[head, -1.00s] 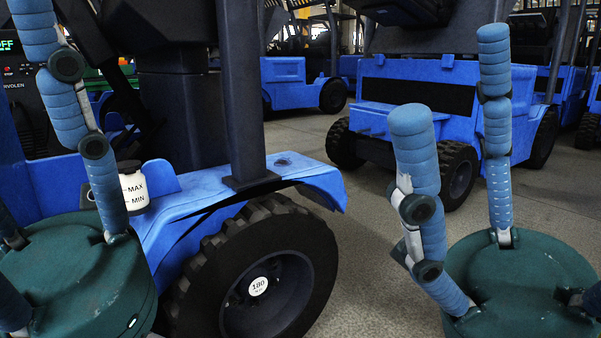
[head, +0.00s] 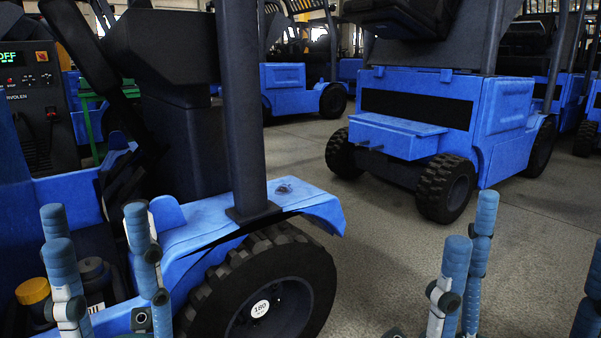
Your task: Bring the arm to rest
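My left gripper (head: 97,213) shows at the lower left, with its blue segmented fingers upright and apart. It is open, and I see nothing held between the fingers. The fingers stand in front of the open bay of the near blue forklift (head: 210,230). My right gripper (head: 535,228) shows at the lower right with upright, separated fingers. It is open with nothing seen in it, over the grey floor. The palms of both grippers are below the picture edge.
In the bay are a yellow-capped container (head: 33,291) and a dark-capped one (head: 93,268), partly hidden by fingers. The forklift's large front wheel (head: 262,300) stands between my grippers. Another blue forklift (head: 415,110) stands behind. Open floor (head: 385,235) lies between them.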

